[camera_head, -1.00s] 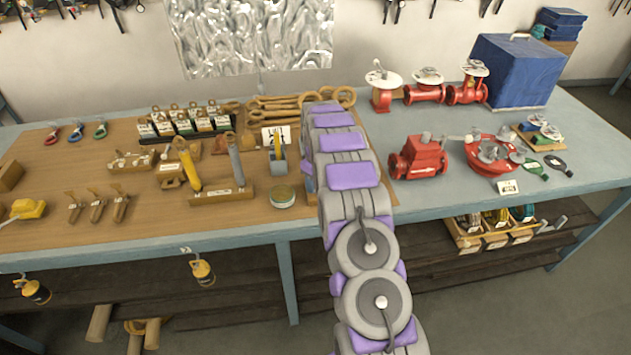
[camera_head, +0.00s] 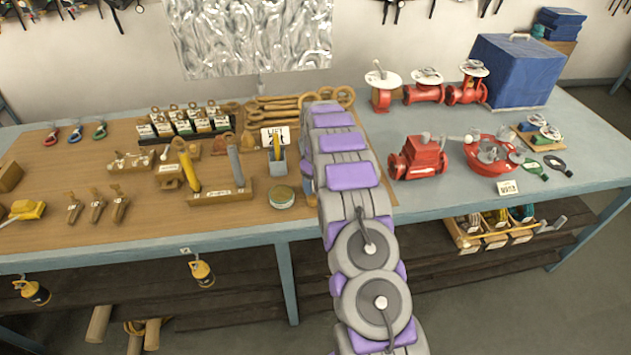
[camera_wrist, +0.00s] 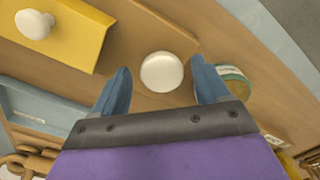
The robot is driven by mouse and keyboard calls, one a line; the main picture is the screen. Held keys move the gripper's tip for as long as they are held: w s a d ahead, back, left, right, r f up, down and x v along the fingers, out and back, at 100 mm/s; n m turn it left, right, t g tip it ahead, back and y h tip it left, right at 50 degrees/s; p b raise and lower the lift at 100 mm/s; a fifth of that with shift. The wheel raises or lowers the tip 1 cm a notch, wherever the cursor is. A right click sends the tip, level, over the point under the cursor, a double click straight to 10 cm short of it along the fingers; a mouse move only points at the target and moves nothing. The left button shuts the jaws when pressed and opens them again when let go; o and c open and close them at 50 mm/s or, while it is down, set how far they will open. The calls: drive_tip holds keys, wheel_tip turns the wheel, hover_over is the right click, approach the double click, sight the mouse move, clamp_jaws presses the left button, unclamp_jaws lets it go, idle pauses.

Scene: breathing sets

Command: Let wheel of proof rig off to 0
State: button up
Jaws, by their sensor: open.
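My gripper (camera_wrist: 160,78) shows in the wrist view with its two blue fingers apart. A round white knob (camera_wrist: 162,72) sits between the fingertips, with a narrow gap on each side. It may be the wheel of the proof rig; I see no scale or number on it. A yellow plate (camera_wrist: 60,40) with another white knob (camera_wrist: 35,24) lies at the upper left of that view. In the head view my arm hides the gripper and the spot below it.
A round tin (camera_head: 281,197) stands close to my arm, also beside the right finger in the wrist view (camera_wrist: 235,82). A grey cup (camera_head: 277,160) and wooden stand (camera_head: 222,195) are left of the arm. Red valves (camera_head: 424,92) and a red pump-like unit (camera_head: 418,160) stand to the right.

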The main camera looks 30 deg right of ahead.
wheel_tip(320, 180, up, 17)
idle(0.4)
drive_tip(key=shift+r, duration=0.1)
idle(0.4)
drive_tip(key=s+a+r+m+b, duration=0.1)
drive_tip(key=s+a+r+b, duration=0.15)
drive_tip(key=s+a, duration=0.6)
drive_tip(key=s+a+r+m+b, duration=0.1)
drive_tip(key=s+a+r, duration=0.35)
drive_tip(key=s, duration=0.65)
drive_tip(key=s+a+f+m+b, duration=0.1)
drive_tip(key=s+a+f, duration=0.1)
drive_tip(key=s, duration=0.8)
drive_tip(key=s+a+f+m+g+b, duration=0.1)
drive_tip(key=s+a+f, duration=0.1)
drive_tip(key=s, duration=0.8)
drive_tip(key=s+a+f+m+b, duration=0.1)
drive_tip(key=s+f, duration=0.3)
drive_tip(key=s, duration=0.6)
drive_tip(key=shift+s+a+f+g+b, duration=0.25)
drive_tip(key=shift+a+g+b, duration=0.25)
drive_tip(key=shift+a, duration=0.35)
